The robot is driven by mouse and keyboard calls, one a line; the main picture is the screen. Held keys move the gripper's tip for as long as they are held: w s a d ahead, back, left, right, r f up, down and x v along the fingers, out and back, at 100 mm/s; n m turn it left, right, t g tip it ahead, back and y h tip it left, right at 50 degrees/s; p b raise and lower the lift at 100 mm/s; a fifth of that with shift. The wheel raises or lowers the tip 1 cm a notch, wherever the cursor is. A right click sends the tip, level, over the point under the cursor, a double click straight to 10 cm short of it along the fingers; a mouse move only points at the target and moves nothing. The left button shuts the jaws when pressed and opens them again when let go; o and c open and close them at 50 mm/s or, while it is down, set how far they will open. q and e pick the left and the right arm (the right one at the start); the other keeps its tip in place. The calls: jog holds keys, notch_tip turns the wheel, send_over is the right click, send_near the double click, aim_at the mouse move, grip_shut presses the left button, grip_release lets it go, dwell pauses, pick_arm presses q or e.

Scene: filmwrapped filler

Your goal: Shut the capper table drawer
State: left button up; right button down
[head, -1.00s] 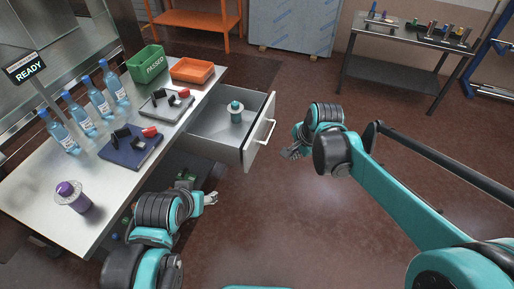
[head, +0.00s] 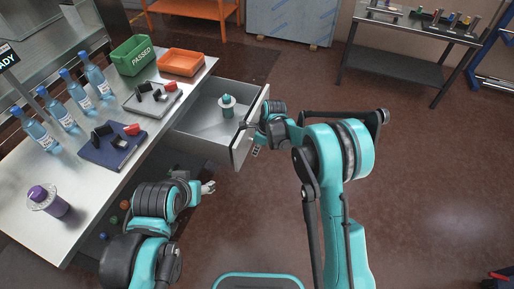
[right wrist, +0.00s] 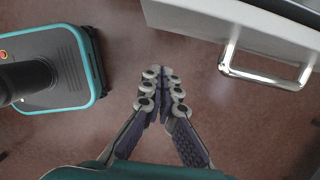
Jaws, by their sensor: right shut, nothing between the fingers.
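The capper table drawer (head: 190,140) stands pulled out from the table's right side, with a teal-and-white bottle-like item (head: 227,106) inside. My right gripper (head: 255,151) is just outside the drawer front, shut and empty. In the right wrist view its fingertips (right wrist: 161,82) are together over the floor, apart from the drawer front (right wrist: 240,22) and its metal handle (right wrist: 268,78), which are at the upper right. In the head view my right arm partly hides the drawer front and handle. My left gripper (head: 208,188) is low beside the table, below the drawer; its opening is unclear.
The table (head: 95,195) carries several bottles, a purple-capped container (head: 46,202), a blue tray (head: 105,155), a grey tray (head: 150,108), a green PASSED bin (head: 132,55) and an orange bin (head: 182,62). Open floor lies right of the drawer. A side table (head: 410,70) stands far behind.

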pick_arm(q)
notch_tip(320, 180, down, 3)
jog(key=shift+f+b, duration=0.1)
jog(key=shift+b, duration=1.1)
pick_arm(e)
jog(key=w+a+f, duration=0.1)
jog(key=a+f, duration=0.3)
jog(key=shift+w+a, duration=0.3)
jog(key=shift+a, duration=0.05)
jog(key=shift+a, duration=0.1)
